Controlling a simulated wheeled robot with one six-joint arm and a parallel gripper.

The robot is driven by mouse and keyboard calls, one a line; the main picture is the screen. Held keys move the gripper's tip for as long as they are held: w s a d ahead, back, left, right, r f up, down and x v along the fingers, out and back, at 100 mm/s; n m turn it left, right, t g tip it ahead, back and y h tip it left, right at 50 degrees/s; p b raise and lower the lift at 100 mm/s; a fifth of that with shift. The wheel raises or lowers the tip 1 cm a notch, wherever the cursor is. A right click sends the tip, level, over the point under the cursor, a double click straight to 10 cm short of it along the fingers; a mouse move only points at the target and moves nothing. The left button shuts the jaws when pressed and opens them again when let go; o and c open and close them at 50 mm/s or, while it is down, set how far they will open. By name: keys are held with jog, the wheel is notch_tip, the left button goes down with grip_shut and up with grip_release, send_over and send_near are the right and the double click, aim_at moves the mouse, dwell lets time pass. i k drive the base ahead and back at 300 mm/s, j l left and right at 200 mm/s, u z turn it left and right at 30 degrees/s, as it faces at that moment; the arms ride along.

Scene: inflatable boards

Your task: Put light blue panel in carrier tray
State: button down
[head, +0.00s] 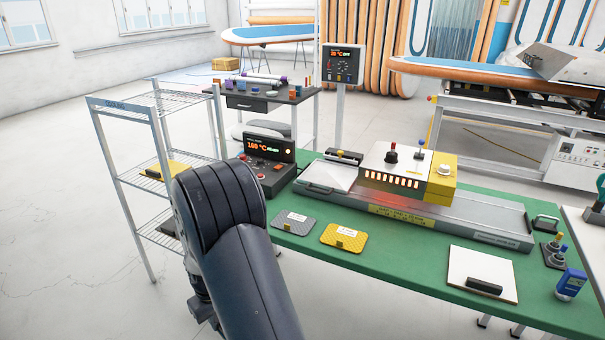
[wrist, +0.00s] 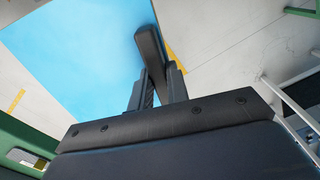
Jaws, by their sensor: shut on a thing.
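In the wrist view, the light blue panel (wrist: 75,60) is a large flat sheet filling the upper left. A dark bar-shaped handle stands at its right edge. My gripper (wrist: 157,82) is shut on this handle. In the head view my arm shows in the lower middle; the gripper and the panel cannot be made out there.
A heater box (head: 395,168) with glowing slots straddles the metal bed (head: 480,212). Grey (head: 294,222) and yellow (head: 344,237) pads and a white panel with a black handle (head: 482,268) lie on the green table (head: 395,263). A wire rack (head: 150,100) stands left of my arm.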

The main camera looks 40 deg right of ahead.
aim_at(330, 175)
jog(key=i+j+z, duration=0.1)
jog(key=i+j, duration=0.45)
jog(key=i+j+z, duration=0.1)
jog(key=i+j, duration=0.4)
jog(key=j, duration=0.15)
jog(key=i+j+z, duration=0.1)
jog(key=z, duration=1.3)
